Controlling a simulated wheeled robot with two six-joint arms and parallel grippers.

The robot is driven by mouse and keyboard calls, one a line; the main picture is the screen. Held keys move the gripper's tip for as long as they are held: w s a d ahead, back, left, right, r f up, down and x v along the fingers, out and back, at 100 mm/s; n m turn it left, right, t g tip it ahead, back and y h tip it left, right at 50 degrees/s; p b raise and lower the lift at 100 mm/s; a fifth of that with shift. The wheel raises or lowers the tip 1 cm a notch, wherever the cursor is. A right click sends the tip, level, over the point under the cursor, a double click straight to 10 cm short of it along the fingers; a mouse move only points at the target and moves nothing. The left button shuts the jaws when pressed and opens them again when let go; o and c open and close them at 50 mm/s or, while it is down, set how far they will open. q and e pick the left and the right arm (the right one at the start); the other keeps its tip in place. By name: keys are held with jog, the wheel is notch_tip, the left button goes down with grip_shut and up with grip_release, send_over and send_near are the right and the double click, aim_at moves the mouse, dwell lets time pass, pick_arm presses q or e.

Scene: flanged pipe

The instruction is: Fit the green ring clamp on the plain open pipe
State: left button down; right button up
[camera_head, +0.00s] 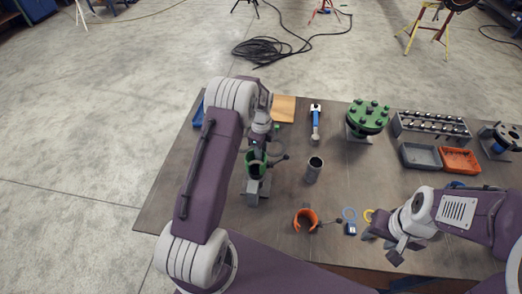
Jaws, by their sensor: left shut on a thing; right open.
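The green ring clamp (256,167) is at the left gripper's fingers, with a dark handle sticking out to its right. My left gripper (258,152) is shut on it, pointing down above a grey stand (256,190); I cannot tell whether the clamp touches or surrounds anything there. A plain open pipe (313,171) stands upright on the table to the right, its dark mouth facing up, apart from the clamp. My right gripper (383,245) is open and empty near the front right of the table. My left arm hides part of the table's left side.
Behind are a blue-handled tool (315,123), a green bolted flange (367,118), a socket rack (431,126), a grey tray (421,156) and an orange tray (460,160).

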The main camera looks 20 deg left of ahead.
dwell(0.4)
pick_arm(q)
jog(key=shift+f+b, duration=1)
jog(key=shift+f, duration=0.45)
jog(key=shift+r, duration=0.1)
jog(key=c, duration=0.9)
grip_release()
jog(key=shift+s, duration=0.1)
jog(key=shift+c, duration=0.2)
notch_tip(320, 180, up, 9)
jog(key=shift+f+b, duration=0.1)
jog(key=shift+b, duration=0.9)
notch_tip(320, 180, up, 9)
jog(key=p, duration=0.8)
jog(key=shift+p, duration=0.4)
